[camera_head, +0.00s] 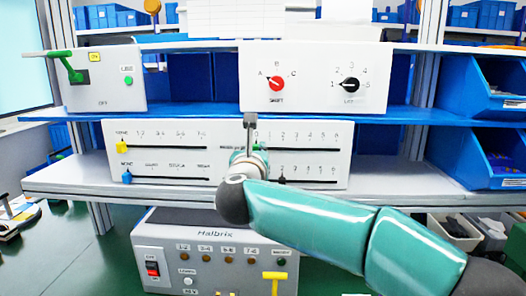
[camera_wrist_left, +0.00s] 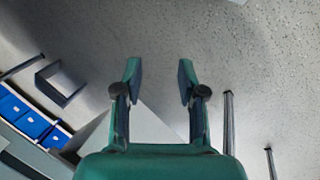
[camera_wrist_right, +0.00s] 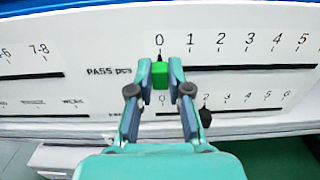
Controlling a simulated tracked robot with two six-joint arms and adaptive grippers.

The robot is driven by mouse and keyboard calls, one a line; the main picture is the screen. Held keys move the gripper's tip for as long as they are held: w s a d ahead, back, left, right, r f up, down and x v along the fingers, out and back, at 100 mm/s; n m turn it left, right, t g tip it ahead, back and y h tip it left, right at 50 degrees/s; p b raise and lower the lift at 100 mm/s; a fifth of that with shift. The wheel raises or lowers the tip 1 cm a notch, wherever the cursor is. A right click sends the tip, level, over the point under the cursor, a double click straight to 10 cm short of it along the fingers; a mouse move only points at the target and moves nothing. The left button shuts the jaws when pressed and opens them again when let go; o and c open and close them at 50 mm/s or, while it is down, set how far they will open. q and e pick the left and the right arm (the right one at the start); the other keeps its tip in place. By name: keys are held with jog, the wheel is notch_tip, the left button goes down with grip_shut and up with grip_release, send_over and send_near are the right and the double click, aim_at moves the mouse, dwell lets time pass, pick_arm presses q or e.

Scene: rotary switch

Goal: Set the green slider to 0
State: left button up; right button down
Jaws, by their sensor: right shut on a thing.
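The green slider (camera_wrist_right: 160,84) sits on the upper track of the white panel, below the 0 mark (camera_wrist_right: 160,40) at the left end of the scale, as the right wrist view shows. In the head view, part of the green slider (camera_head: 258,147) shows beside my right wrist. My right gripper (camera_wrist_right: 160,75) is shut on the green slider, with one finger on each side of it. In the left wrist view my left gripper (camera_wrist_left: 158,75) is open and empty, away from the panel. It is not in the head view.
A black slider (camera_wrist_right: 205,116) is on the lower track near 2. To the left are a yellow slider (camera_head: 122,147) and a blue slider (camera_head: 127,177). Above stand a red knob (camera_head: 277,83), a black knob (camera_head: 350,85) and a green lever (camera_head: 72,68). A Halbrix box (camera_head: 215,250) is below.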

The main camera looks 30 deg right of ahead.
jog(key=shift+a+r, duration=0.1)
jog(key=shift+a, duration=0.15)
jog(key=c, duration=1.1)
grip_release()
jog(key=shift+w+a, duration=0.1)
jog(key=shift+w, duration=0.05)
jog(key=v, duration=1.2)
jog(key=shift+d, duration=0.2)
